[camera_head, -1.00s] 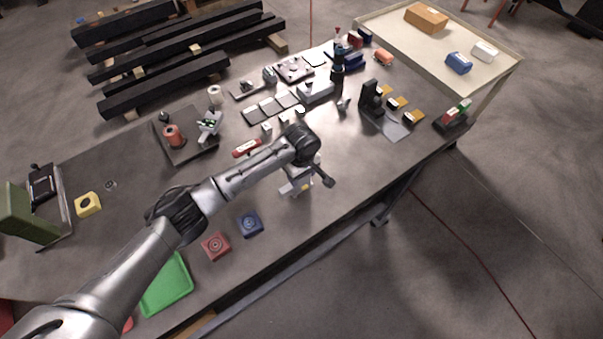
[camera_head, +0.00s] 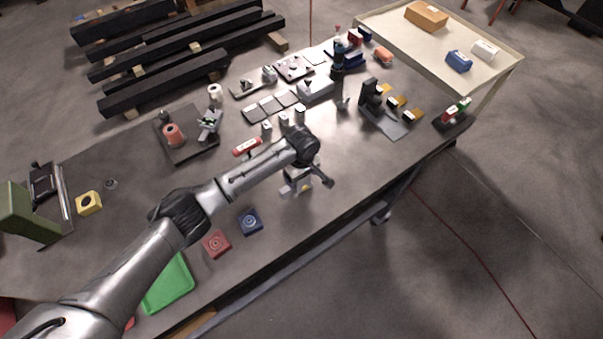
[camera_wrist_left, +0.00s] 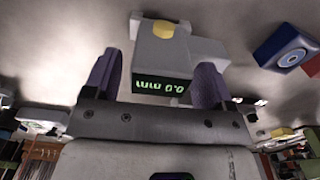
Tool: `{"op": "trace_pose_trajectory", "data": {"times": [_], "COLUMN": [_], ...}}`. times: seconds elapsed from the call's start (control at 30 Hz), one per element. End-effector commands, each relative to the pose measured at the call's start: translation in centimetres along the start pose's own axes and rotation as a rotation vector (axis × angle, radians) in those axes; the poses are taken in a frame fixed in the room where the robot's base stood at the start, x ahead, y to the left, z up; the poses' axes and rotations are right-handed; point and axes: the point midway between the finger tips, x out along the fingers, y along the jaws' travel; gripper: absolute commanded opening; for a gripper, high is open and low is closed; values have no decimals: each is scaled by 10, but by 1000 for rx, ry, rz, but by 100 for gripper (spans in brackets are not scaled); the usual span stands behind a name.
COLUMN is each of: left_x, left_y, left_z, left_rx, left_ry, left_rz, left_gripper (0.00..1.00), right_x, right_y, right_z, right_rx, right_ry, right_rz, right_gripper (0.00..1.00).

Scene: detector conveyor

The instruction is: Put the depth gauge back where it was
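The depth gauge (camera_head: 296,184) is a small light-grey body with a yellow button, on or just above the middle of the front part of the table. In the left wrist view the gauge (camera_wrist_left: 178,50) shows a green display reading 0.0 mm. My left gripper (camera_head: 311,178) is over it, the arm hiding part of it. In the left wrist view the left gripper's (camera_wrist_left: 157,78) two purple fingers stand on either side of the gauge. A narrow gap shows beside the left finger, so they look open around it. My right gripper is not in view.
A blue block (camera_head: 249,222) and a red block (camera_head: 216,244) lie left of the gauge, with a green tray (camera_head: 168,284) beyond. A red-handled tool (camera_head: 247,147) lies behind the arm. A black stand (camera_head: 370,97) is to the right.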

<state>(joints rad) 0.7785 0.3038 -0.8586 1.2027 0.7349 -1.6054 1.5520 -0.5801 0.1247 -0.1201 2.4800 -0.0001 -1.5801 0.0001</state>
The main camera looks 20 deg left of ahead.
Motion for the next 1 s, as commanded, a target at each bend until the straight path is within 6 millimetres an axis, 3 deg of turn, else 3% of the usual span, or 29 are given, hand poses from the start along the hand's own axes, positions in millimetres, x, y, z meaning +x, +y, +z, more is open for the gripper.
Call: {"op": "trace_pose_trajectory", "data": {"times": [0.27, 0.43, 0.8, 1.0], "left_x": [-1, -13, -84, -114], "left_y": [0, 0, 1, 1], "left_z": [0, -2, 0, 0], "left_rx": [0, 1, 1, 0], "left_ry": [1, 4, 0, 0], "left_rz": [1, 4, 4, 4], "left_gripper": [81, 81, 81, 81], "right_x": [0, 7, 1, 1], "right_y": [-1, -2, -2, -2], "right_z": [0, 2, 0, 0], "right_rx": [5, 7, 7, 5], "right_ry": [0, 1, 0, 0], "right_rz": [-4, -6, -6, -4], "right_gripper": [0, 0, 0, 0]}}
